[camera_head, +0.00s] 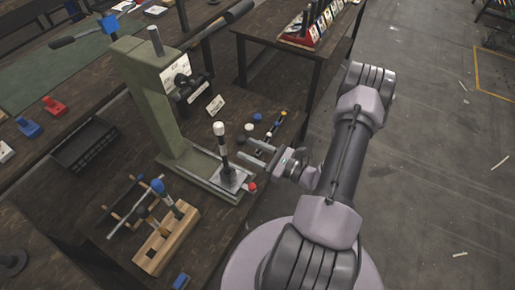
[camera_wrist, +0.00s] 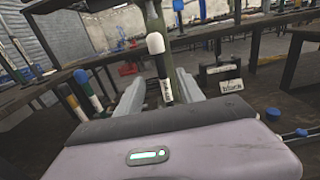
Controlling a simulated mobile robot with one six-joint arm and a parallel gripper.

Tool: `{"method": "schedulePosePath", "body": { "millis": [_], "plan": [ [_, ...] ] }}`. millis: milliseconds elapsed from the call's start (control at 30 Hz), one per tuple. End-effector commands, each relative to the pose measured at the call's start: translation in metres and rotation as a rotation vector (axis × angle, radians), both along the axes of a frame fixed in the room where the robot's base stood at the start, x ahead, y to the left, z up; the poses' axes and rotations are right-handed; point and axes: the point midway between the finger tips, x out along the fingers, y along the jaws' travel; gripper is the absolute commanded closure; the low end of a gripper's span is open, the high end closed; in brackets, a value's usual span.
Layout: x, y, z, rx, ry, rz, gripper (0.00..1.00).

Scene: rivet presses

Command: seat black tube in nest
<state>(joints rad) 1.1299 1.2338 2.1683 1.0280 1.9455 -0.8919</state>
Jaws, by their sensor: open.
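The black tube (camera_head: 223,151) with a white cap stands upright, or nearly so, on the pale metal plate (camera_head: 207,174) at the foot of the green press. Its lower end sits at a small square block, the likely nest (camera_head: 233,179); I cannot tell how deep it is in. My gripper (camera_head: 247,149) is open, just right of the tube, with its fingers pointing at it. In the wrist view the tube (camera_wrist: 160,68) shows between the two spread fingers (camera_wrist: 158,85), apparently beyond their tips and untouched. The gripper body hides the tube's foot there.
The green press (camera_head: 152,105) rises behind the tube. A black tray (camera_head: 85,145) lies farther left. Loose capped pieces lie behind my gripper. A sign reading "black" (camera_wrist: 230,86) stands right of the tube.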

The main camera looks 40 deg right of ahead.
Motion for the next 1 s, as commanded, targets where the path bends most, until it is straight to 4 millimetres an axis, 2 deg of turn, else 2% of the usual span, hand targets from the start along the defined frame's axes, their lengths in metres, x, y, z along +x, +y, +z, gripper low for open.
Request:
{"method": "schedulePosePath", "body": {
  "millis": [100,200,700,767,867,933,1000],
  "plan": [
    [-0.019,-0.008,0.001,0.001,0.000,-0.003,0.55],
    [-0.026,-0.010,0.000,0.001,0.001,-0.001,0.55],
    [-0.027,-0.010,-0.001,0.000,0.001,0.001,0.55],
    [-0.025,-0.007,0.004,-0.010,-0.002,0.022,0.55],
    [-0.013,0.019,0.037,-0.096,-0.012,0.189,0.55],
    [-0.007,0.060,0.076,-0.219,-0.017,0.414,0.55],
    [-0.013,0.108,0.112,-0.380,-0.012,0.667,0.55]
  ]
}}
